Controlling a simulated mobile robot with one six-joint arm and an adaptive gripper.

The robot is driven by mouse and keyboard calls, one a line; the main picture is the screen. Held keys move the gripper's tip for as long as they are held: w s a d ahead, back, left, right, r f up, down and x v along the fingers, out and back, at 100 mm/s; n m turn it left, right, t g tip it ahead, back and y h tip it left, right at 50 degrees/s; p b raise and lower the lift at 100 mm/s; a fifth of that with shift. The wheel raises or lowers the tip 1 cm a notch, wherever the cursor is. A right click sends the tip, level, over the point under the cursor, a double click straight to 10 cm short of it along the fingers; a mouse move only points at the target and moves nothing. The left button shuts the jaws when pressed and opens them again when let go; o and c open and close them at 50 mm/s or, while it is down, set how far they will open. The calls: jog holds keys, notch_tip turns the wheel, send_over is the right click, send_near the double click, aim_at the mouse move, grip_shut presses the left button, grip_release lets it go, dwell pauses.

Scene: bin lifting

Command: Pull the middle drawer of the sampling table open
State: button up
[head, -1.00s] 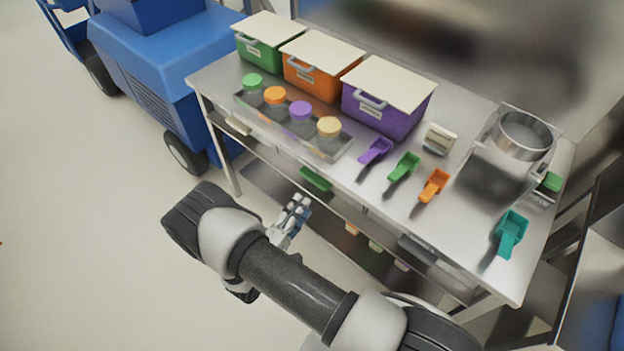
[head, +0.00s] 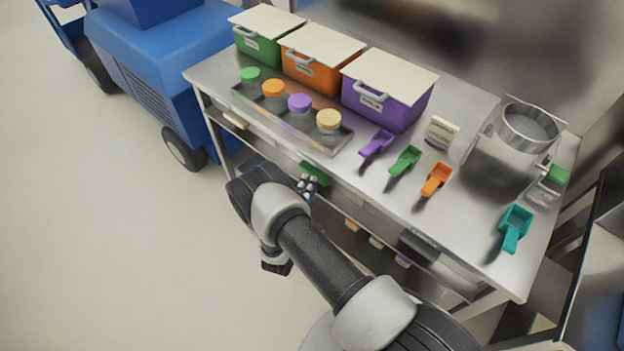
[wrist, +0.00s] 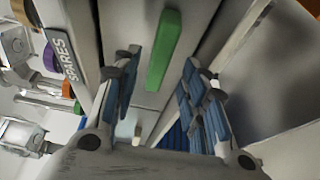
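The sampling table (head: 463,217) is a long metal table with drawers under its top. The middle drawer's green handle (head: 316,172) shows in the head view just beyond my gripper (head: 307,185). In the wrist view the green handle (wrist: 164,48) stands out from a pale drawer front (wrist: 137,95), between my two blue-padded fingers. My gripper (wrist: 160,72) is open, with a gap on each side of the handle. I cannot tell whether the fingertips reach past the handle. My arm hides part of the drawer front in the head view.
A cream handle (head: 235,119) is left along the table front and a dark handle (head: 418,245) is right. Lidded bins, a jar tray (head: 318,139), scoops and a sieve (head: 527,127) stand on top. A blue vehicle (head: 165,75) is behind left. Open floor lies left.

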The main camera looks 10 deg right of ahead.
jog(key=shift+b+x, duration=0.4)
jog(key=shift+x, duration=1.85)
grip_shut()
